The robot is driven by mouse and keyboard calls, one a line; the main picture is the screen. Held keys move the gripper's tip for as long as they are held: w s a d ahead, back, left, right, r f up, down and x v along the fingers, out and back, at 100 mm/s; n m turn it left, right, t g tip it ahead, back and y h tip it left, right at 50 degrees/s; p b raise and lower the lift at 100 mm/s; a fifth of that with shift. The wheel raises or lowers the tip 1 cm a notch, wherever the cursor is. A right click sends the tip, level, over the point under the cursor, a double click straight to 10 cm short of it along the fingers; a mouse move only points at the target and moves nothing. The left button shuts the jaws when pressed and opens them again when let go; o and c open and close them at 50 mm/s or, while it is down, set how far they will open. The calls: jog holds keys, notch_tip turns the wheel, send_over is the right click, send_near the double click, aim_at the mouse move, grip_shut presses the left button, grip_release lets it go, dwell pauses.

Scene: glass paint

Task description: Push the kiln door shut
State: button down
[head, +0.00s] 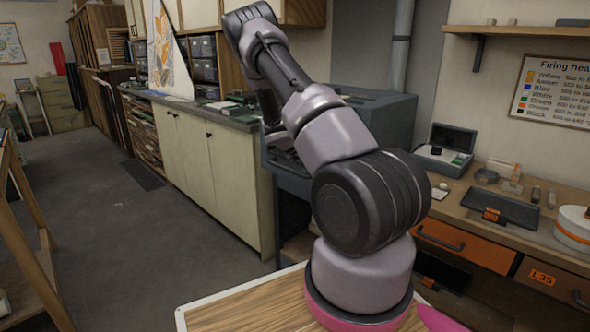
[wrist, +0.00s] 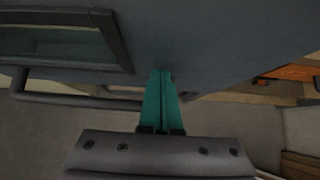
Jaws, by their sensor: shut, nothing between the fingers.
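In the wrist view a blue-grey panel, which looks like the kiln door (wrist: 215,45), fills the upper part. It has a dark-framed window (wrist: 60,42) at the left and a grey bar handle (wrist: 75,102) along its lower edge. My gripper (wrist: 161,72) shows as two teal fingers, shut together and empty, with tips over the panel right of the window. I cannot tell whether they touch it. In the head view my gripper is hidden, and how far the door stands open is unclear.
A cream cabinet with a dark counter (head: 210,115) runs left of the kiln. The bench at right holds a black tray (head: 500,208) and an open case (head: 445,150), above orange drawers (head: 465,246). The grey floor (head: 130,235) at left is clear.

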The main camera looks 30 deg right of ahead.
jog(key=d, duration=0.2)
jog(key=w+d, duration=0.1)
jog(key=d, duration=0.1)
jog(key=shift+w+d, duration=0.15)
jog(key=shift+w, duration=0.05)
jog(key=shift+d+r, duration=0.1)
jog(key=shift+d, duration=0.1)
jog(key=s+a+r+m+y, duration=0.2)
jog(key=s+a+r+m, duration=0.35)
jog(key=r, duration=0.35)
jog(key=s+a+r+m+y, duration=0.1)
jog(key=s+a+r+m, duration=0.35)
jog(key=a+r, duration=0.35)
jog(key=s+a+r+m+y, duration=0.2)
jog(key=s+a+r+m, duration=0.3)
jog(key=r, duration=0.5)
jog(key=s+a+r+m+t+y, duration=0.2)
jog(key=s+a+r+m, duration=0.3)
jog(key=s+a, duration=0.3)
jog(key=s+a+r+m+t+y, duration=0.2)
jog(key=s+a+r+m, duration=0.3)
jog(key=s, duration=1)
jog(key=a+y, duration=0.1)
jog(key=a, duration=0.2)
jog(key=shift+s+a+m+y, duration=0.2)
jog(key=shift+s+m+y, duration=0.1)
jog(key=shift+m, duration=0.1)
